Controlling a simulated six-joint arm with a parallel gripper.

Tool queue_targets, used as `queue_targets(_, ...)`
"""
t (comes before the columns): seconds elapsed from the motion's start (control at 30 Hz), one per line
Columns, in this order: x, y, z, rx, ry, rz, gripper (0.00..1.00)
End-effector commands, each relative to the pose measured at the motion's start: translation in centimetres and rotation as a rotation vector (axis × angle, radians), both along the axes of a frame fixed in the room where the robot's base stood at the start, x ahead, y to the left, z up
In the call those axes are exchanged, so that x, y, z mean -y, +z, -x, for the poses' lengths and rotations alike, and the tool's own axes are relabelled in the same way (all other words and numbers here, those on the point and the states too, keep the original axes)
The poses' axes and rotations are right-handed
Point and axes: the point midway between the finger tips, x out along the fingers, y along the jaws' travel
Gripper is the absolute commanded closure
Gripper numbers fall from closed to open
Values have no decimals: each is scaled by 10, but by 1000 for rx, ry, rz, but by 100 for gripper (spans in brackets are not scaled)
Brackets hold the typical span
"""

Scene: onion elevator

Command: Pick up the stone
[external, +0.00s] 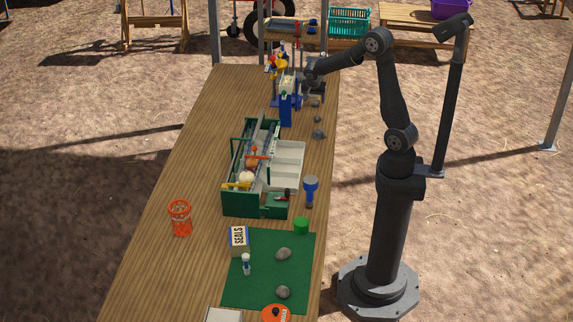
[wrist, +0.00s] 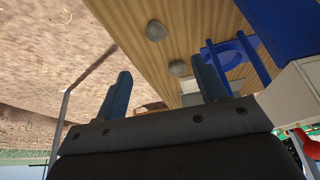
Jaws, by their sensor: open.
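Small grey stones lie in a row on the right edge of the wooden table (external: 180,160): one far stone (external: 316,103), a middle one (external: 317,119) and a nearer one (external: 319,134). Two larger stones lie on the green mat, one higher (external: 283,254) and one lower (external: 282,292). My gripper (external: 308,84) is at the table's far end, beside the blue device. In the wrist view my gripper (wrist: 163,84) is open, with nothing held between its fingers. That view shows one stone (wrist: 156,30) and another (wrist: 178,68) on the wood beyond the fingertips.
A blue device (external: 286,108) stands left of the stone row, close to my gripper. A green toolbox (external: 240,208) with trays fills the table's middle. The left tabletop is mostly clear.

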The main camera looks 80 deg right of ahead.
Motion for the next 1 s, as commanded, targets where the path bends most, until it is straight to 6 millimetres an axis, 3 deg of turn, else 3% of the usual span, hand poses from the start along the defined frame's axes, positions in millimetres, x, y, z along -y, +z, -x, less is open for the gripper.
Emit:
queue_targets(0.4,32,-78,3,-4,0,-2,35)
queue_targets(0.73,42,-101,5,-3,0,-1,35)
queue_targets(1.0,57,-135,12,-2,0,-2,35)
